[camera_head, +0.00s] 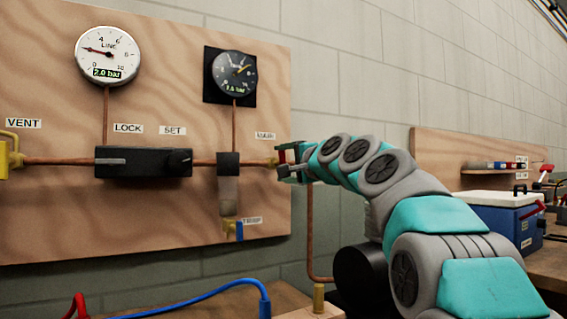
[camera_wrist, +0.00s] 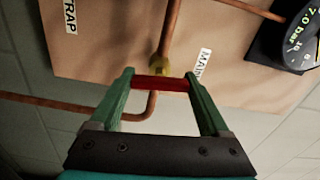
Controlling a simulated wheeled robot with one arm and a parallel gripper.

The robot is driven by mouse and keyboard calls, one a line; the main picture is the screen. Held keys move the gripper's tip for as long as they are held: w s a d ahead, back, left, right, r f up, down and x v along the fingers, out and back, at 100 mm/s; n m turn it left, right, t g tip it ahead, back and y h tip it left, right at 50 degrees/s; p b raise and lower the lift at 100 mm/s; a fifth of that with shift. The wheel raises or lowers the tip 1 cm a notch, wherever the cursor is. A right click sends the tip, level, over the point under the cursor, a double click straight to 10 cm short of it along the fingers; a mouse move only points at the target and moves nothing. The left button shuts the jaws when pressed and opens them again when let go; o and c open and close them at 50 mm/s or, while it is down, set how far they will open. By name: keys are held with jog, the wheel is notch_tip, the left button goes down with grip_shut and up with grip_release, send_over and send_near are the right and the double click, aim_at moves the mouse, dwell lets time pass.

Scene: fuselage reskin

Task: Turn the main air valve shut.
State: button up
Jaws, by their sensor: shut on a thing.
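The main air valve has a brass body (camera_wrist: 162,68) on a copper pipe near the right edge of the plywood panel, beside the MAIN label (camera_wrist: 203,64). Its red handle (camera_wrist: 162,84) lies between my fingers and looks crosswise to the pipe in the wrist view. My gripper (camera_wrist: 160,78) is shut on this handle, one green finger at each end of the red bar. In the head view my gripper (camera_head: 286,161) reaches the valve from the right and covers much of it. The brass body (camera_head: 272,162) shows just left of the fingers.
Left on the panel (camera_head: 50,220) are the LOCK/SET block (camera_head: 140,162), the yellow vent valve (camera_head: 5,160) and a white gauge (camera_head: 108,56) at 2.0 bar. A dark gauge (camera_head: 234,74) sits above the pipe. A blue hose (camera_head: 190,298) lies below; a blue box (camera_head: 500,218) stands right.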

jog(key=shift+m, duration=0.6)
jog(key=o, duration=1.2)
jog(key=b+v, duration=0.1)
jog(key=v, duration=0.7)
jog(key=shift+w, duration=0.1)
